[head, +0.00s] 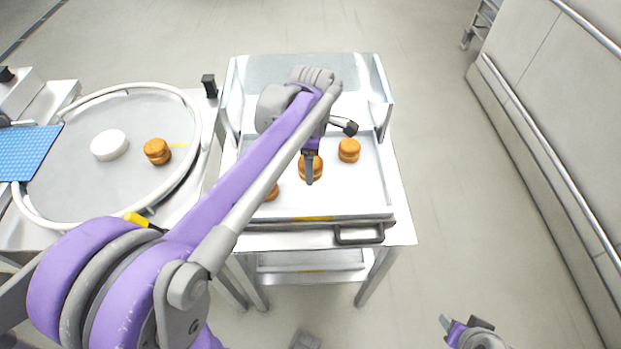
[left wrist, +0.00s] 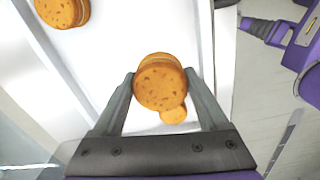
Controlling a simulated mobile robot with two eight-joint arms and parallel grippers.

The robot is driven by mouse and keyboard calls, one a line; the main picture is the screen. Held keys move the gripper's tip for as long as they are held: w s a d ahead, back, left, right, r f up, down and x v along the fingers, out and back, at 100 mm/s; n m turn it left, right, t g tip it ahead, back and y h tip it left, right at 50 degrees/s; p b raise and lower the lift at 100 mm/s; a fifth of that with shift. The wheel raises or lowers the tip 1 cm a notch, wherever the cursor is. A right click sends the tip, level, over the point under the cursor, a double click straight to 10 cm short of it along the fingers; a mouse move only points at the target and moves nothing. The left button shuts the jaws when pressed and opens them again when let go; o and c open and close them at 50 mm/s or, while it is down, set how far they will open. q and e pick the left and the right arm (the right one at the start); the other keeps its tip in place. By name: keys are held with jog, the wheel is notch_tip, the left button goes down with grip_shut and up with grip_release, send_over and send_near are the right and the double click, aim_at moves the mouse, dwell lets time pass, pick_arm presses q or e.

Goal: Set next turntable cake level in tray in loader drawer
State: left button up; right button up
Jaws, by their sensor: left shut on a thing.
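My left gripper (head: 311,178) is over the loader drawer's tray (head: 352,200), shut on an orange-brown layered cake (head: 311,163). In the left wrist view the held cake (left wrist: 160,82) sits between both fingers and looks roughly level. I cannot tell whether it touches the tray floor. A smaller orange round patch (left wrist: 175,115) shows partly behind it. Another cake (head: 349,150) stands to its right in the tray, and one more (head: 271,194) is partly hidden by my left arm. One cake (head: 157,151) stands on the turntable (head: 95,188). My right gripper (head: 447,322) is low at the right, empty-looking; its opening is unclear.
A white disc (head: 109,145) lies on the turntable beside the cake. A blue textured mat (head: 28,153) overlaps the turntable's left side. The drawer has a dark handle (head: 359,236) in front and a raised clear guard (head: 248,75) behind. The floor to the right is clear.

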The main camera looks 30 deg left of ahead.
aim_at(312, 191)
pick_arm(q)
notch_tip(312, 191, down, 8)
jog(key=shift+r, duration=0.1)
dwell(0.4)
jog(key=shift+b, duration=0.35)
jog(key=o, duration=0.8)
jog(key=shift+c, duration=0.2)
